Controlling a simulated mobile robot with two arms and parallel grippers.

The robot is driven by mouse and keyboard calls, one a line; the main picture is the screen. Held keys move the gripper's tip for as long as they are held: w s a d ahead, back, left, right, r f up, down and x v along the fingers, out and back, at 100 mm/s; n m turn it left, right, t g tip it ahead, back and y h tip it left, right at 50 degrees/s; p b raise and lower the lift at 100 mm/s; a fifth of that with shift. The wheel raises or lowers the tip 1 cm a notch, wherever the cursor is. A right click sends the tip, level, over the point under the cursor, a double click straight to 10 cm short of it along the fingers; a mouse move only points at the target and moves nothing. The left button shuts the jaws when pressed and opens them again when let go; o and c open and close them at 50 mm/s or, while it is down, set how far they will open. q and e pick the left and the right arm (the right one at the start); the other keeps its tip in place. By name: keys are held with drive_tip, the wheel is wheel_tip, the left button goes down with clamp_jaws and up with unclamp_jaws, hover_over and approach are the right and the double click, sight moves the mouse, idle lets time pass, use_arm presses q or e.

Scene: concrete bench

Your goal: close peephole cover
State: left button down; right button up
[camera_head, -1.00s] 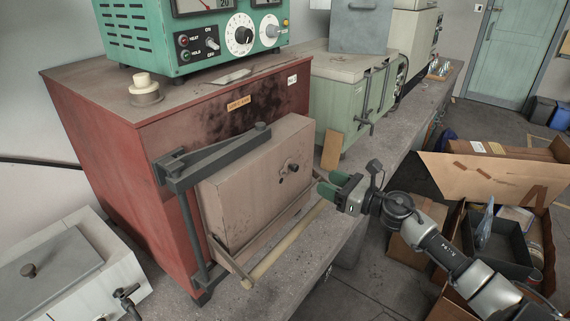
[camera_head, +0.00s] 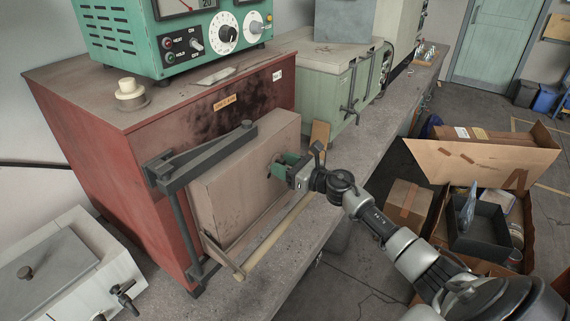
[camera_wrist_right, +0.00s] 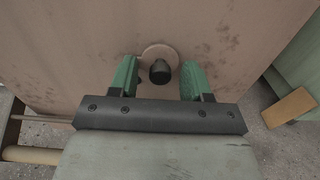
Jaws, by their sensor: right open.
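The peephole cover is a small round plate with a dark knob (camera_wrist_right: 160,71) on the furnace door's front face, seen in the right wrist view. In the head view my right gripper hides most of it. The furnace door (camera_head: 235,190) is a thick pinkish-brown block hung on a dark hinge arm at the front of the red furnace (camera_head: 110,175). My right gripper (camera_head: 278,168) is at the door face with its green fingers pointing at the cover. In the right wrist view the open fingers (camera_wrist_right: 160,78) stand on either side of the knob, with gaps visible. My left gripper is not in view.
A pale bar handle (camera_head: 275,236) runs along the door's lower front. A green controller (camera_head: 170,35) and a cream knob-shaped piece (camera_head: 130,93) sit on the furnace. A green box unit (camera_head: 325,85) stands behind. Cardboard boxes (camera_head: 485,160) lie on the floor at right.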

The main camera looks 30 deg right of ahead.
sight(269, 176)
clamp_jaws()
drive_tip(key=shift+f+m, duration=0.1)
drive_tip(key=shift+m, duration=0.2)
drive_tip(key=a+f+m+p, duration=0.1)
drive_tip(key=m, duration=0.5)
drive_tip(key=a+f+m+p, duration=0.1)
drive_tip(key=m, duration=0.5)
drive_tip(key=s+f+m+p, duration=0.1)
drive_tip(key=m, duration=0.6)
drive_tip(key=shift+s+a, duration=0.1)
drive_tip(key=shift+a, duration=0.3)
idle(0.3)
unclamp_jaws()
